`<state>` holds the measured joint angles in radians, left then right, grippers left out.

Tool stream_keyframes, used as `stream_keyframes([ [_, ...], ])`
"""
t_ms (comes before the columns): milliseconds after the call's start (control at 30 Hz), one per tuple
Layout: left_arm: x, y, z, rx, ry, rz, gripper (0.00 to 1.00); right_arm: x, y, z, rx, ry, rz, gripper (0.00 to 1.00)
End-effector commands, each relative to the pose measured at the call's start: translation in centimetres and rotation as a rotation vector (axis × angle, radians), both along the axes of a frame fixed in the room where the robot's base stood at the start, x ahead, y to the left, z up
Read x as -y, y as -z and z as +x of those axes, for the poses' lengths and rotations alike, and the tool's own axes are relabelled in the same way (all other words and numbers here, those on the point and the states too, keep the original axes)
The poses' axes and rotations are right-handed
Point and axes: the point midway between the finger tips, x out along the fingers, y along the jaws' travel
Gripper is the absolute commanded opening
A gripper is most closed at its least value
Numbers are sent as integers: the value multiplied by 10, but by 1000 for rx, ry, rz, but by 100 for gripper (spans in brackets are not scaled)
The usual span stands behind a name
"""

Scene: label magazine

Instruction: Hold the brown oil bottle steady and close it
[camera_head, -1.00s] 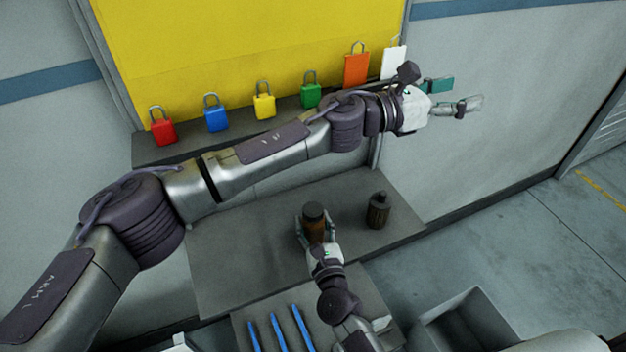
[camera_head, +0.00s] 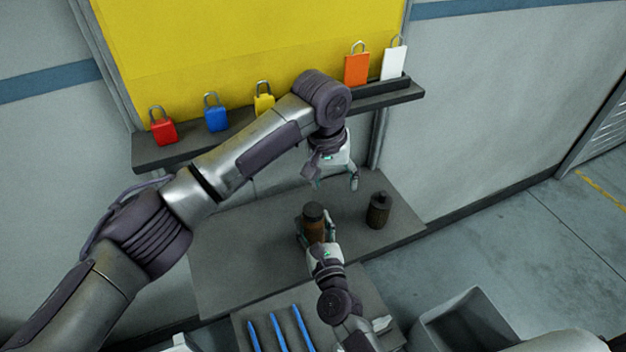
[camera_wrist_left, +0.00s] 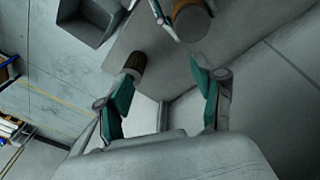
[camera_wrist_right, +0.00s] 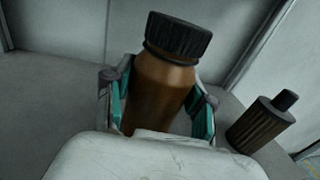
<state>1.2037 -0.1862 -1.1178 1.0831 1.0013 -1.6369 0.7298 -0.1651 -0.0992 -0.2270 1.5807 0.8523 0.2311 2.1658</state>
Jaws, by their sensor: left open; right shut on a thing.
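The brown oil bottle (camera_head: 315,232) stands upright on the grey table, with a ribbed black cap (camera_wrist_right: 179,36) on its neck. I cannot tell whether the cap is tight. My right gripper (camera_head: 316,238) is shut around the bottle's body; its fingers flank the bottle in the right wrist view (camera_wrist_right: 160,112). My left gripper (camera_head: 335,184) is open and empty, pointing down above and behind the bottle, apart from it. In the left wrist view its open fingers (camera_wrist_left: 160,88) show, with the bottle (camera_wrist_left: 188,8) at the top edge.
A dark ribbed container (camera_head: 378,212) stands on the table (camera_head: 240,255) right of the bottle. Padlocks and tags line the shelf (camera_head: 185,147) behind my left arm. Blue tools (camera_head: 279,330) lie on a front surface, beside a grey bin (camera_head: 470,325).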

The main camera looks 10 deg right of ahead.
Motion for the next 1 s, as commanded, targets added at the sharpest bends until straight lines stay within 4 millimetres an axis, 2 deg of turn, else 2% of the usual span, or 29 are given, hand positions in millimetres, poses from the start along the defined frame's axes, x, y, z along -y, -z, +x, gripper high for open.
stream_keyframes([
  [33,-14,0,2,-27,-55,51,68,0,0,0,0,0,0,0],
  [100,-28,-1,2,-58,-114,103,68,0,0,0,0,0,0,0],
  [200,-39,-2,1,-82,-165,146,68,0,0,0,0,-1,0,0],
  [633,-44,0,1,-91,-181,164,68,0,0,0,0,0,0,0],
  [767,-44,12,1,-90,-183,165,68,0,0,0,0,0,0,0],
  [1000,-44,50,1,-91,-182,165,68,0,0,0,0,0,0,0],
])
